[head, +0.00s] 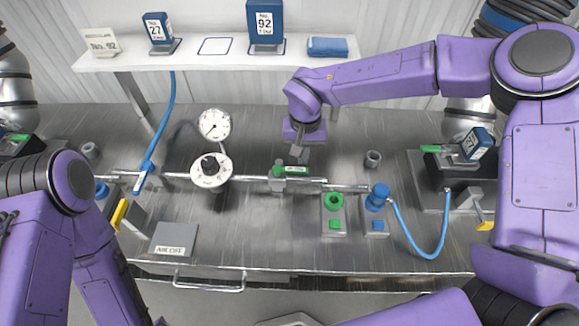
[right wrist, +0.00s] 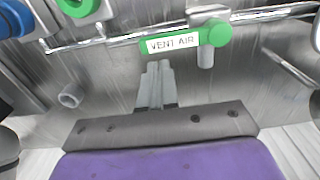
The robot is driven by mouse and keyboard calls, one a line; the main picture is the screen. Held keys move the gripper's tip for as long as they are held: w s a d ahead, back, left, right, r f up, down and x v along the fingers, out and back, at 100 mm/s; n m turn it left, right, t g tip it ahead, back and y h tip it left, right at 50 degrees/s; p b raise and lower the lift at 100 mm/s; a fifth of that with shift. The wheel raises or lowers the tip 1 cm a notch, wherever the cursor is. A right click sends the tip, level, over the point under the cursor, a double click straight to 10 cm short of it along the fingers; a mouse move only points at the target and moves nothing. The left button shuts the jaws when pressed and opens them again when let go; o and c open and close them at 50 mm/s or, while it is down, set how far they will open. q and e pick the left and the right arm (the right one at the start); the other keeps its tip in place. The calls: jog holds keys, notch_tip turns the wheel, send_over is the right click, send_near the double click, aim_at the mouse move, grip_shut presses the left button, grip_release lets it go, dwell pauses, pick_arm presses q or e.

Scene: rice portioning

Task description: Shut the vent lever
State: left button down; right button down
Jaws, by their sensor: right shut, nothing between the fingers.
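The vent lever (head: 295,169) is a small green handle on a valve on the horizontal metal pipe. In the head view it extends right from the valve body, roughly in line with the pipe. In the right wrist view the lever (right wrist: 175,43) carries a white "VENT AIR" label and joins a round green hub. My right gripper (head: 298,155) is just behind the lever, pointing down. Its fingers (right wrist: 157,78) are together and empty, close to the lever's label; I cannot tell whether they touch it. My left gripper is out of view; only purple arm links show at left.
A pressure gauge (head: 214,124) and a round white dial (head: 211,170) stand left of the valve. A green knob (head: 334,201) and blue knob (head: 378,196) with a blue hose (head: 412,247) are at right. A shelf (head: 200,62) runs behind the bench.

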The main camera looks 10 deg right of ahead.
aim_at(301, 181)
jog(key=shift+s+a, duration=0.25)
jog(key=shift+s, duration=0.6)
jog(key=shift+s+a+r+p, duration=0.1)
jog(key=shift+s+a+p, duration=0.15)
jog(key=shift+s, duration=0.25)
jog(key=shift+s+a+p, duration=0.1)
jog(key=shift+s+p, duration=0.25)
jog(key=shift+s, duration=0.25)
jog(key=shift+s+a+p, duration=0.3)
jog(key=shift+s+a, duration=0.35)
jog(key=shift+s, duration=0.25)
jog(key=shift+a, duration=0.1)
